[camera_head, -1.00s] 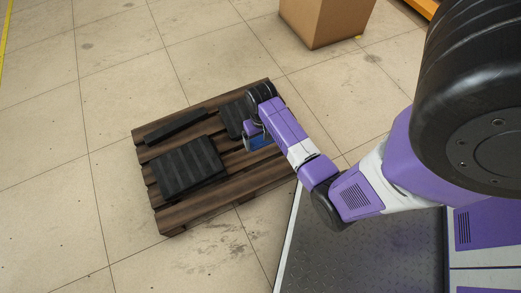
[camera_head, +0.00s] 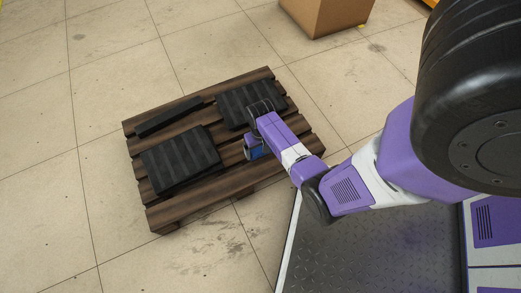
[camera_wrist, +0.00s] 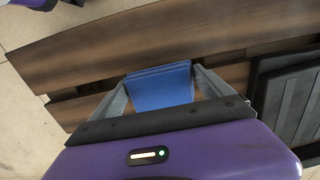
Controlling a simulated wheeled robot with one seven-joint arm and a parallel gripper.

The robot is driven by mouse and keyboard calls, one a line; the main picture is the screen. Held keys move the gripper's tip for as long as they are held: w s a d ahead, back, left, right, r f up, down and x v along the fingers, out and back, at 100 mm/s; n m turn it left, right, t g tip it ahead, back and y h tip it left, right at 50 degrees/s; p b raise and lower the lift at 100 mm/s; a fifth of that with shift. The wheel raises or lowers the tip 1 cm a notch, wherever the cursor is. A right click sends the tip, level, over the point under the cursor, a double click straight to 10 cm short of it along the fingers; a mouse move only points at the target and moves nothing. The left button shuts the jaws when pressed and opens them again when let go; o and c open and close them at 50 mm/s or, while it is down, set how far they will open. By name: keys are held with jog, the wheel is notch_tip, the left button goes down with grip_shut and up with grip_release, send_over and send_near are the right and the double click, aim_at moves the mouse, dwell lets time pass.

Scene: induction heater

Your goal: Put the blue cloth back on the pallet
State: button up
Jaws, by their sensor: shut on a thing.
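The blue cloth (camera_wrist: 160,88) is a folded blue block between the two fingers of my gripper (camera_wrist: 158,82) in the wrist view. My gripper is shut on it. The pallet (camera_head: 232,181) is dark brown slatted wood on the floor. My gripper is over its right part, near the front slats. In the wrist view, slats of the pallet (camera_wrist: 80,58) lie behind the cloth. I cannot tell whether the cloth touches them.
Two dark ribbed slabs, one front left (camera_head: 180,160) and one back right (camera_head: 250,103), and a narrow dark bar (camera_head: 169,117) lie on the pallet. A cardboard box (camera_head: 325,14) stands behind on the tiled floor. Bare slats show around the gripper.

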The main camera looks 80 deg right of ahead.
jog(key=shift+f, duration=0.65)
jog(key=shift+f, duration=0.1)
jog(key=o, duration=1.1)
jog(key=shift+c, duration=0.2)
